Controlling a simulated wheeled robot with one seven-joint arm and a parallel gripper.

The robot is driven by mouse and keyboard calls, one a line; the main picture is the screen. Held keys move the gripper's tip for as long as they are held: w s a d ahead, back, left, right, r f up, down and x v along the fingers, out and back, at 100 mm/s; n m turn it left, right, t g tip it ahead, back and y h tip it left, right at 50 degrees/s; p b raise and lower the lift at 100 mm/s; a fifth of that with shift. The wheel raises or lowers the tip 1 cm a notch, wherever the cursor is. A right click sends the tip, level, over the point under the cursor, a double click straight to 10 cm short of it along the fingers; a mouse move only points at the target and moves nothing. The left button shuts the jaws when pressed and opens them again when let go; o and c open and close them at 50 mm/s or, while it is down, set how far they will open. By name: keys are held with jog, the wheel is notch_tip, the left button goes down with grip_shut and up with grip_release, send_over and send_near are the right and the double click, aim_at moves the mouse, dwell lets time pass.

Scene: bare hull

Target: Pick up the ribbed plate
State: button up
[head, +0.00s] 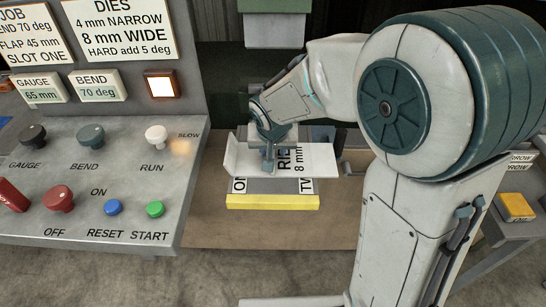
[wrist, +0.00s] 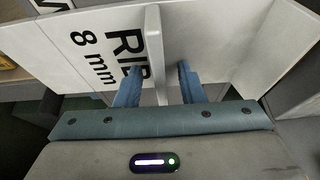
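My gripper (head: 269,158) is down at the plate's middle. In the wrist view its two blue fingers (wrist: 159,70) stand on either side of the rib, with a gap visible on each side. The gripper is open. The fingers and my arm hide part of the plate in the head view.
A control panel (head: 95,195) with knobs and buttons stands close at the left. A side table with a yellow item (head: 515,207) stands at the right. The brown surface in front is clear.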

jog(key=shift+f, duration=0.15)
grip_shut()
dwell(1.5)
